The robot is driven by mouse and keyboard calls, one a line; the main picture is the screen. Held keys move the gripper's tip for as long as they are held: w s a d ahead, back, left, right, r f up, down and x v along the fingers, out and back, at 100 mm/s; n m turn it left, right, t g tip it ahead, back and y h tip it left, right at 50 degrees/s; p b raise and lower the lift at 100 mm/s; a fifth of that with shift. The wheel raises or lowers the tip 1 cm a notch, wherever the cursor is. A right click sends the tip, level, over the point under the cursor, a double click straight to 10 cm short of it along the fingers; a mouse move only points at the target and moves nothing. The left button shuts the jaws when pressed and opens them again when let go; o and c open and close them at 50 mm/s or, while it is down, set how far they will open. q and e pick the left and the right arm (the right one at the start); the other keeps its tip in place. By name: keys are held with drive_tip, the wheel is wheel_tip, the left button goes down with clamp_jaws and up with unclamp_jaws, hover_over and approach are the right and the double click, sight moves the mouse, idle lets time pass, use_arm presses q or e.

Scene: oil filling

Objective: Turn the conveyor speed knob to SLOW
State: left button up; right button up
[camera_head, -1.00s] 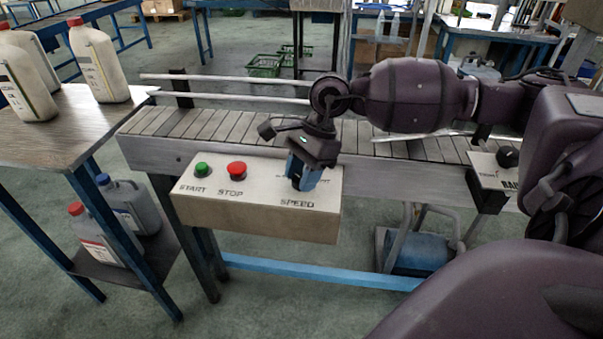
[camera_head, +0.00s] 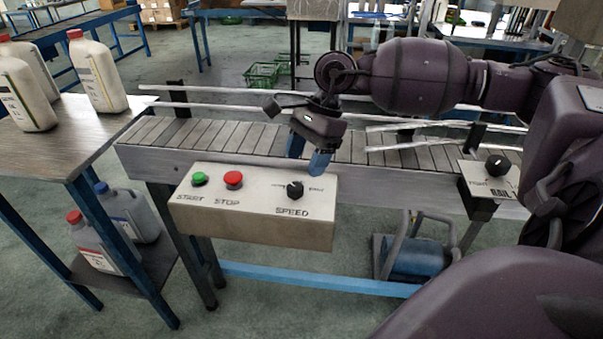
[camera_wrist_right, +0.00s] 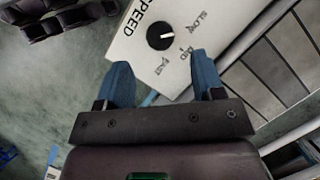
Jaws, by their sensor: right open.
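The black SPEED knob (camera_head: 294,189) is on the right side of the pale control box (camera_head: 250,230). In the right wrist view the knob (camera_wrist_right: 160,36) has a white pointer line aimed to the right, towards the gap between SLOW and MED. FAST is printed below; the exact setting is hard to tell. My right gripper (camera_head: 308,158) is open and empty, above and behind the knob, apart from it. Its blue fingertips (camera_wrist_right: 161,62) stand apart in the wrist view, short of the knob. My left gripper is not in view.
The green START button (camera_head: 199,178) and red STOP button (camera_head: 233,179) are left of the knob. The slatted conveyor (camera_head: 235,137) with its rails lies behind the box. A rail knob (camera_head: 497,165) is at right. Bottles (camera_head: 98,75) stand on the left table (camera_head: 75,135).

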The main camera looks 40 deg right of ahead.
drive_tip(key=v, duration=0.4)
drive_tip(key=shift+d+r+p, duration=0.15)
drive_tip(key=shift+r+p, duration=0.15)
idle(0.4)
